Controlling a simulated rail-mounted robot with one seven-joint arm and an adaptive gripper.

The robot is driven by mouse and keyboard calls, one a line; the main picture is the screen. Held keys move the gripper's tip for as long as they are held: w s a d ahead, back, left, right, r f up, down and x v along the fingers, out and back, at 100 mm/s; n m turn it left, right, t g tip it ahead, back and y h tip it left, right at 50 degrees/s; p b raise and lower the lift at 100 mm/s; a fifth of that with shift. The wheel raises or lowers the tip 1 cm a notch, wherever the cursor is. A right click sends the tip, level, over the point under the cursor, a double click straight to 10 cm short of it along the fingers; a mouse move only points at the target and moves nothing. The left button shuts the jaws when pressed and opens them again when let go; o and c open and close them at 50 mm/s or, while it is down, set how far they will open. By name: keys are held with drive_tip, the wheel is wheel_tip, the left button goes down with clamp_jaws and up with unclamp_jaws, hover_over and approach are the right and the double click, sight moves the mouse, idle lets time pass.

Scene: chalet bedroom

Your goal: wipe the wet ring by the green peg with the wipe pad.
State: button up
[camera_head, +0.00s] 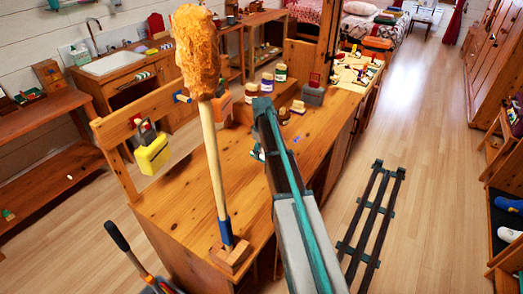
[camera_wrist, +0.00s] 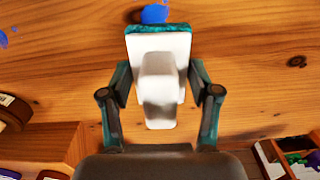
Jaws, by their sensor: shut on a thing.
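My gripper (camera_wrist: 160,88) is shut on the white grip block of the wipe pad (camera_wrist: 140,44), which has a teal edge layer. In the wrist view, the pad is over the wooden top, its teal edge just beside a blue spot (camera_wrist: 155,13). I cannot tell whether the pad touches the wood. A second blue mark (camera_wrist: 3,38) shows at the left edge. In the head view, my arm hides most of the gripper and pad. I cannot clearly make out the green peg or a ring-shaped wet mark.
The wooden bench top (camera_head: 175,205) holds a tall orange duster (camera_head: 198,52) on a stand at front. Several brown jars (camera_head: 267,83) and a grey box (camera_head: 313,94) stand behind. The floor at right is partly clear.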

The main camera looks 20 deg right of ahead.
sight(262, 165)
wheel_tip(262, 165, down, 4)
drive_tip(key=shift+f+b, duration=0.1)
drive_tip(key=shift+b, duration=0.95)
drive_tip(key=shift+s+d+f, duration=0.25)
drive_tip(key=shift+s+f, duration=0.2)
drive_tip(key=shift+f, duration=0.05)
drive_tip(key=shift+c, duration=0.4)
drive_tip(key=shift+s+d+b, duration=0.15)
drive_tip(key=shift+s+d, duration=0.45)
drive_tip(key=shift+s, duration=0.25)
drive_tip(key=shift+s+d+b, duration=0.15)
drive_tip(key=shift+s+d, duration=0.45)
drive_tip(key=shift+s, duration=0.2)
drive_tip(key=shift+s+d+b, duration=0.15)
drive_tip(key=shift+s+d, duration=0.45)
drive_tip(key=shift+s, duration=0.25)
drive_tip(key=shift+s+d+f, duration=0.1)
drive_tip(key=shift+s+d, duration=0.1)
drive_tip(key=shift+s, duration=0.05)
drive_tip(key=shift+w+a+p, duration=0.1)
drive_tip(key=shift+w+a, duration=0.65)
drive_tip(key=shift+w, duration=0.35)
drive_tip(key=shift+w+a+p, duration=0.1)
drive_tip(key=shift+w+a, duration=0.6)
drive_tip(key=shift+w, duration=0.35)
drive_tip(key=shift+w+a+p, duration=0.1)
drive_tip(key=shift+w+a, duration=0.65)
drive_tip(key=shift+w, duration=0.35)
drive_tip(key=shift+r+p, duration=2.1)
drive_tip(key=shift+r, duration=2.1)
